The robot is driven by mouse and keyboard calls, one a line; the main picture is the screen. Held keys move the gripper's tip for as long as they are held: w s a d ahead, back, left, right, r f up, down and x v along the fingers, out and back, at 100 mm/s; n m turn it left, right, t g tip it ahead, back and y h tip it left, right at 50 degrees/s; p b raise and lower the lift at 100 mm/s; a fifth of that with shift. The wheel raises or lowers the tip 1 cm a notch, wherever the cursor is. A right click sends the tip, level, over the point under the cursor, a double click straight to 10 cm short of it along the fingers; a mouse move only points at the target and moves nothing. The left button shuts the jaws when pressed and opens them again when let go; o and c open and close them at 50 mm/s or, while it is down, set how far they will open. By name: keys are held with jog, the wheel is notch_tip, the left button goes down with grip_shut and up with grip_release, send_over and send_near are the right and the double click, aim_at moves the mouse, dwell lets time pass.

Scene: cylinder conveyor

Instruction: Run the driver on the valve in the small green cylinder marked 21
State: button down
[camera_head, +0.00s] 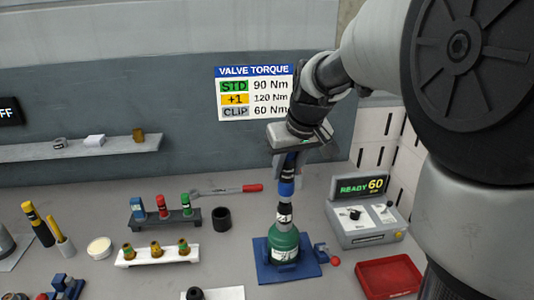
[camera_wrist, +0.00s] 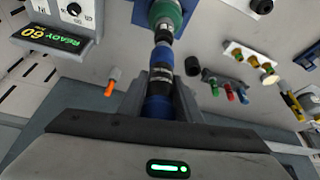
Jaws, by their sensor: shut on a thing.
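The small green cylinder (camera_head: 285,247) stands upright on a blue base plate (camera_head: 265,263) in the head view. Its top also shows in the wrist view (camera_wrist: 163,12). The number on its label is too small to read. My gripper (camera_head: 287,160) is above it, shut on the blue and black driver (camera_head: 287,188). The driver points straight down and its lower end meets the top of the cylinder; the valve is hidden there. In the wrist view the driver (camera_wrist: 160,78) sits between the two fingers.
A controller box (camera_head: 362,222) reading READY 60 stands right of the cylinder, with a red tray (camera_head: 388,277) in front. A small clamp with a red knob (camera_head: 335,261) is beside the plate. Racks (camera_head: 158,257) and a black cup (camera_head: 221,219) stand left. A torque sign (camera_head: 254,93) hangs behind.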

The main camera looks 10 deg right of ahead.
jog(key=shift+f+b, duration=0.8)
jog(key=shift+b, duration=0.2)
dwell(1.4)
jog(key=shift+r+b, duration=0.55)
jog(key=shift+r, duration=0.05)
dwell(2.9)
notch_tip(320, 180, up, 6)
jog(key=p, duration=0.4)
dwell(0.5)
dwell(0.5)
